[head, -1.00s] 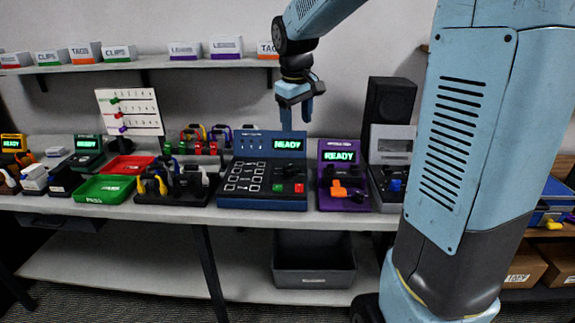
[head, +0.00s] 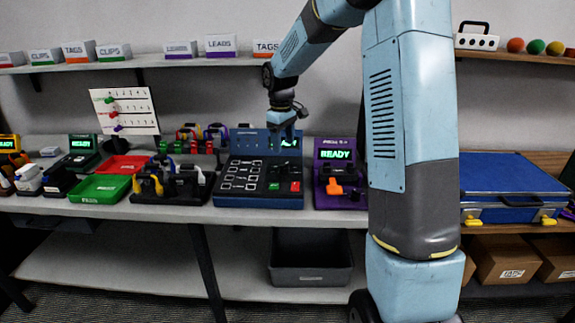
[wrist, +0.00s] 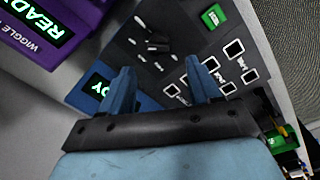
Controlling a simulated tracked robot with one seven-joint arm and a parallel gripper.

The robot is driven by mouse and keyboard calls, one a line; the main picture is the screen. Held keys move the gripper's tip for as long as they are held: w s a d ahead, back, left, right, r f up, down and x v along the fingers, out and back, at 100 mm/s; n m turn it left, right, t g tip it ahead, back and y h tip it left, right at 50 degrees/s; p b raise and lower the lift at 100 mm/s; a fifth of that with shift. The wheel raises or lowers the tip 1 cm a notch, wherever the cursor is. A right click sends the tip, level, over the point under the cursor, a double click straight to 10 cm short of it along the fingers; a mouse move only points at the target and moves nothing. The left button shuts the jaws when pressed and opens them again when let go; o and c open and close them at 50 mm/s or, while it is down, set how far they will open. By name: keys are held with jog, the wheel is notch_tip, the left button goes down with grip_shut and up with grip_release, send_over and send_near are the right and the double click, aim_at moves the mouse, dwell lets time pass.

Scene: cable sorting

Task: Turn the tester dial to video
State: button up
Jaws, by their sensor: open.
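The blue tester (head: 258,178) stands on the bench with a lit READY screen, button squares and green and red buttons. In the wrist view, its black dial (wrist: 157,43) is a dark knob with small marks around it, a little beyond my fingertips. I cannot read the marks, so the dial's setting is unclear. My gripper (wrist: 158,72) is open and empty above the tester panel, its two blue fingers spread and pointing toward the dial. In the head view, my gripper (head: 281,142) hangs in front of the tester's screen and partly hides it.
A purple wiggle tester (head: 341,178) with an orange part stands close on the right. On the left are a black cable rack (head: 172,188), a green tray (head: 100,189) and a red tray (head: 124,165). My arm hides the bench further right.

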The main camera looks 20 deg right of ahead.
aim_at(283, 165)
jog(key=f, duration=0.9)
jog(key=shift+w+d+f, duration=0.1)
jog(key=shift+w+d, duration=0.05)
jog(key=shift+d, duration=0.05)
jog(key=shift+c, duration=0.2)
jog(key=c, duration=0.9)
jog(key=shift+d, duration=0.55)
jog(key=shift+c, duration=0.3)
jog(key=shift+a, duration=0.55)
jog(key=shift+a+f, duration=0.15)
jog(key=shift+a, duration=0.05)
